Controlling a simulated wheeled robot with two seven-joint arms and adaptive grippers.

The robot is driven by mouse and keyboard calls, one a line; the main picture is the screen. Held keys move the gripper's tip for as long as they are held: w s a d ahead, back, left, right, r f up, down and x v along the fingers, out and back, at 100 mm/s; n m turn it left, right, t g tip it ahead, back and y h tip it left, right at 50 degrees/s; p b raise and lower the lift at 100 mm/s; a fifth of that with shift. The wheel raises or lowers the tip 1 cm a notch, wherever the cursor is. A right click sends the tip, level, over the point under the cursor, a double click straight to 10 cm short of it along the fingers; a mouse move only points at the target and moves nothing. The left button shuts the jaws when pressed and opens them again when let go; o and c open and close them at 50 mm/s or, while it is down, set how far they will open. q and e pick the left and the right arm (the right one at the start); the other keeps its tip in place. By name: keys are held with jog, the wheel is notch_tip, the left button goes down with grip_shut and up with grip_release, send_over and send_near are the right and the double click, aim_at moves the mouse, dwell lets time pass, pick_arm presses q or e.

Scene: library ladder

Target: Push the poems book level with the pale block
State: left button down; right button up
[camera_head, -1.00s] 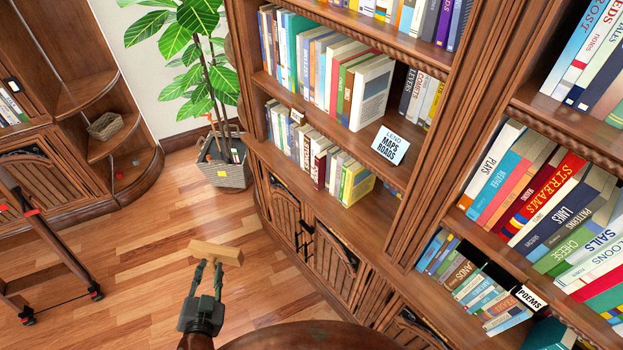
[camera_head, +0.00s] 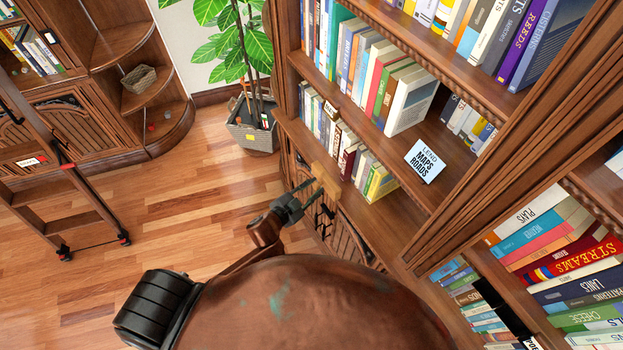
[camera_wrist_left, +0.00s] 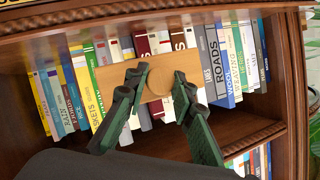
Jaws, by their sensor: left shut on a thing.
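My left gripper (camera_head: 304,194) is shut on a pale wooden block (camera_head: 327,183) with a round knob. In the head view it holds the block in front of the lower shelf of the middle bookcase. In the left wrist view the block (camera_wrist_left: 163,73) lies across the fingertips, before a row of upright books; I cannot tell whether it touches them. The poems book is not clearly readable now. A black item with a white label (camera_head: 532,343), where POEMS read earlier, sits at the lower right edge, partly cut off. My right gripper is not in view.
A potted plant (camera_head: 252,130) stands left of the bookcase. A ladder (camera_head: 70,200) stands at far left. The wooden floor (camera_head: 180,215) between is clear.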

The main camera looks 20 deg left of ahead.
aim_at(322, 181)
pick_arm(q)
jog(key=shift+w+a+f, duration=0.45)
jog(key=shift+w+a, duration=0.1)
jog(key=shift+w, duration=0.15)
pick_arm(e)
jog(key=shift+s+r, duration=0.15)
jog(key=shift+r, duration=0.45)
pick_arm(q)
jog(key=shift+w+d+p, duration=0.25)
jog(key=shift+w+d, duration=0.5)
jog(key=shift+w, duration=0.15)
jog(key=shift+w+d+p, duration=0.25)
jog(key=shift+w+d, duration=0.45)
jog(key=shift+w, duration=0.2)
jog(key=shift+w+d, duration=0.45)
jog(key=shift+w, duration=0.15)
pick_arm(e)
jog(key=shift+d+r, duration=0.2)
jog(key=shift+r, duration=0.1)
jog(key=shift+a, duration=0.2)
